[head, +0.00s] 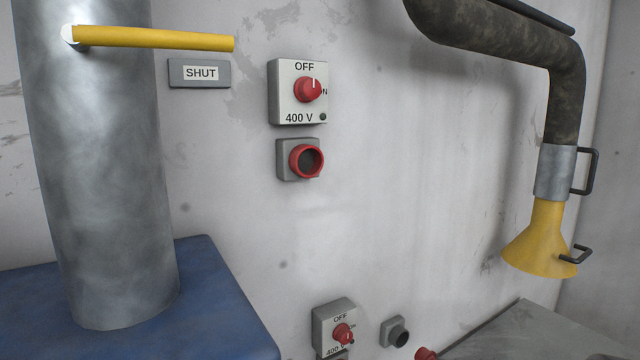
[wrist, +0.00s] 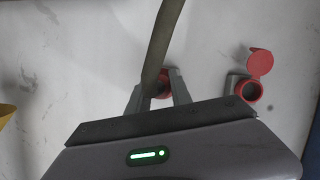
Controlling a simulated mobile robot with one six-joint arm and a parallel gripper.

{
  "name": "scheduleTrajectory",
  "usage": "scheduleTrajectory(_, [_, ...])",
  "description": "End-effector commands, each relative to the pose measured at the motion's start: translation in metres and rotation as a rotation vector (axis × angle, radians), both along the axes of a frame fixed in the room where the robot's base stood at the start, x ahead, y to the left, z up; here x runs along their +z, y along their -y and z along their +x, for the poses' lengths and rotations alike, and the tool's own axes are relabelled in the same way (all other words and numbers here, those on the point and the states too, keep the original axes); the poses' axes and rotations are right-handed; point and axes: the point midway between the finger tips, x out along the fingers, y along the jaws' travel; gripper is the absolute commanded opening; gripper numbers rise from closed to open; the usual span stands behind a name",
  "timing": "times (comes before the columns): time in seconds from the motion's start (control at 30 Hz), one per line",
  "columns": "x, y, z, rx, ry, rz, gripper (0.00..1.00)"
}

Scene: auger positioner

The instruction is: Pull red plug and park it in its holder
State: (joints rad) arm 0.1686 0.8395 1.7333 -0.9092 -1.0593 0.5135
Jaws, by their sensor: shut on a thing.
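My gripper (wrist: 157,92) is shut on the red plug (wrist: 164,88) in the wrist view. A thick grey-olive cable runs from the plug to the top of that view and partly covers it. A red socket (wrist: 252,92) with its red lid swung open stands to the right, empty and apart from the plug. In the head view, a small grey round holder (head: 397,333) sits on the wall. A red piece (head: 427,353), probably the plug, shows at the bottom edge, right of and below the holder. My gripper is out of the head view.
A lower 400 V switch box (head: 335,326) is left of the holder. An upper switch box (head: 299,91) and red socket (head: 306,160) are higher up. A yellow hood (head: 541,240) hangs at right; a grey surface (head: 520,335) lies below. A blue block (head: 215,300) stands left.

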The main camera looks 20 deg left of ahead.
Motion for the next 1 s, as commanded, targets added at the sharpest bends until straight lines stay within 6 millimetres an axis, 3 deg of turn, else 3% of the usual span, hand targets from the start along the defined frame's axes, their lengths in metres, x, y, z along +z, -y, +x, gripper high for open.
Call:
scheduleTrajectory(0.53, [0.000,-0.034,0.029,0.001,0.002,0.001,0.00])
scheduleTrajectory(1.0, [0.000,-0.037,0.031,0.001,0.002,0.001,0.00])
